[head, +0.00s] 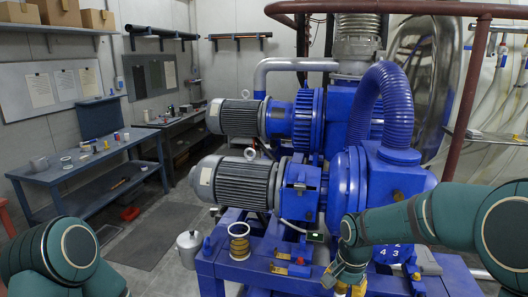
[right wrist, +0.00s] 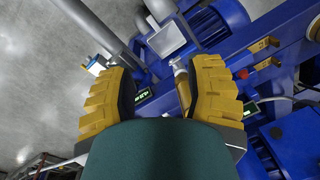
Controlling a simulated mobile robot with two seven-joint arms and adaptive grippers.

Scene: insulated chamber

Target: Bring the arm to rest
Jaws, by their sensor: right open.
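My right arm (head: 430,222) reaches in from the right in the head view, in front of the blue pump machine (head: 335,190). My right gripper (head: 346,280) shows low in that view, over the front of the blue machine frame. In the right wrist view, its two yellow fingers (right wrist: 163,85) stand apart, open. A brass-coloured cylindrical fitting (right wrist: 183,85) shows beyond and between them, and I see no grip on it. Part of my left arm (head: 62,258) shows at the lower left of the head view, but its gripper is outside the picture.
A blue workbench (head: 70,178) with small items stands at the left wall. Open floor (head: 150,270) lies between bench and machine.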

